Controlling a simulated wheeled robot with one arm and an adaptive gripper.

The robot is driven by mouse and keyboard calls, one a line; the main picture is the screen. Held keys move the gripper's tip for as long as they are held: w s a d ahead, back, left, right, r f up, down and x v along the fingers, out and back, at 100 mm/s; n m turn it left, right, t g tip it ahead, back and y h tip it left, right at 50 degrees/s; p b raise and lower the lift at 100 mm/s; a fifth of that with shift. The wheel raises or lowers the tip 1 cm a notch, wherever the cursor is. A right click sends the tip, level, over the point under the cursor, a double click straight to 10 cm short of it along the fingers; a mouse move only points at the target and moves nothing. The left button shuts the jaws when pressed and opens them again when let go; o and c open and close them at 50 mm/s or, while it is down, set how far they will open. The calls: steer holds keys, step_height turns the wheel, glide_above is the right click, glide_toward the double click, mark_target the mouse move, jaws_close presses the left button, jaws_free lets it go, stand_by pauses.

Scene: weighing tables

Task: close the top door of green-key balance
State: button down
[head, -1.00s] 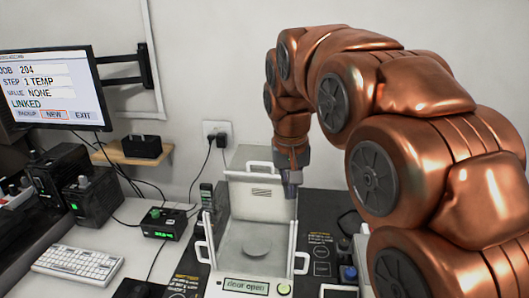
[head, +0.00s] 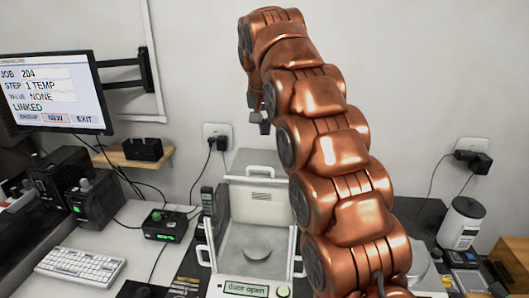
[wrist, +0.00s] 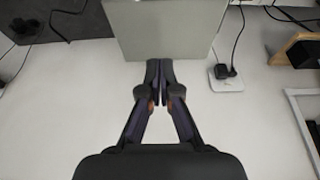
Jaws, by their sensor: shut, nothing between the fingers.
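The green-key balance (head: 230,284) stands on the table in the head view, with a green round key (head: 283,292) and a display reading "door open". Its top door (head: 255,158) is a pale panel at the back of the chamber, with a white handle (head: 262,171) at its front. The chamber is open above, and a round pan (head: 257,246) shows inside. My gripper (head: 264,127) is above and behind the balance, apart from it in the head view. In the wrist view its fingers (wrist: 160,75) are shut and empty, near the lower edge of a grey panel (wrist: 170,30).
A monitor (head: 50,90) reads "LINKED" at left. A keyboard (head: 80,265), a small black box with a green display (head: 164,224) and larger black boxes stand left of the balance. A wall socket (head: 216,133) is near my gripper. A white jar (head: 461,222) stands at right.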

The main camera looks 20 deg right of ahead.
steer(key=p, duration=0.3)
glide_above(265, 172)
steer(key=w+d, duration=0.1)
steer(key=w, duration=0.1)
step_height(265, 172, down, 9)
steer(key=shift+s+r, duration=0.1)
steer(key=shift+r, duration=0.05)
steer(key=shift+f+p, duration=0.3)
steer(key=shift+s+a, duration=0.35)
steer(key=shift+s, duration=0.3)
steer(key=shift+s+a+f+p, duration=0.25)
steer(key=shift+s+p, duration=0.15)
steer(key=shift+s, duration=0.15)
steer(key=shift+s+a+f+p, duration=0.2)
steer(key=shift+s+p, duration=0.15)
steer(key=shift+s, duration=0.15)
steer(key=shift+s, duration=0.1)
